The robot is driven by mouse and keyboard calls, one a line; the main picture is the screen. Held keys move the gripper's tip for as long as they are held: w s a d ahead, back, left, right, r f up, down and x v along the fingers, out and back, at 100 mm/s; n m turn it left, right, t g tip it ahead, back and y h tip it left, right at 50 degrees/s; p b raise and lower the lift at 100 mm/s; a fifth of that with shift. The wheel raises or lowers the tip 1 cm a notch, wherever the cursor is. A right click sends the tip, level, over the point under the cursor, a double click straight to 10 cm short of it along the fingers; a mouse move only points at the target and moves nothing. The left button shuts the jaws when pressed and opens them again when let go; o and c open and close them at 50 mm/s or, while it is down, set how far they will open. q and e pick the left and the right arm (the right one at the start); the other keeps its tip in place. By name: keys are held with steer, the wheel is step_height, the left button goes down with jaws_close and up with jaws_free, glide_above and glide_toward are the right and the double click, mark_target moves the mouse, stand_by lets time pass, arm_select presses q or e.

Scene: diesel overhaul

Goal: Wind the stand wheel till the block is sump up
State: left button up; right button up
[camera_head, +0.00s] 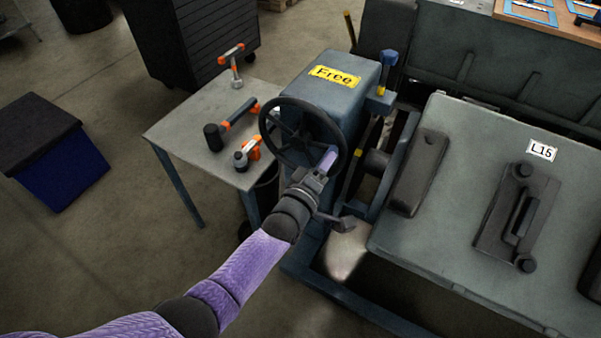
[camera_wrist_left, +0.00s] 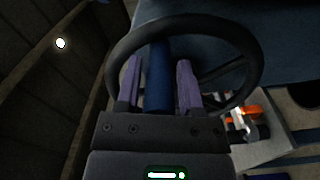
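The black stand wheel (camera_head: 268,128) is on the side of the blue stand head (camera_head: 325,100), which bears a yellow "Free" label. The wheel's rim (camera_wrist_left: 235,35) arches across the left wrist view. My left gripper (camera_head: 326,165) is at the wheel's lower right part. In the left wrist view its two purple fingers (camera_wrist_left: 159,88) stand either side of a blue bar or handle (camera_wrist_left: 158,75), with narrow dark gaps showing, so it looks open around it. The big grey block (camera_head: 465,190), labelled L15, lies right of the stand with a plate and handle facing up. My right gripper is out of view.
A grey side table (camera_head: 180,130) left of the wheel holds several orange and black tools. A blue, yellow-banded lever (camera_head: 388,70) stands on the stand head. A black cabinet (camera_head: 190,40) and a blue bin (camera_head: 60,170) are further left, with open floor between.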

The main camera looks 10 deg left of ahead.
arm_select(q)
steer(key=shift+o, duration=1.1)
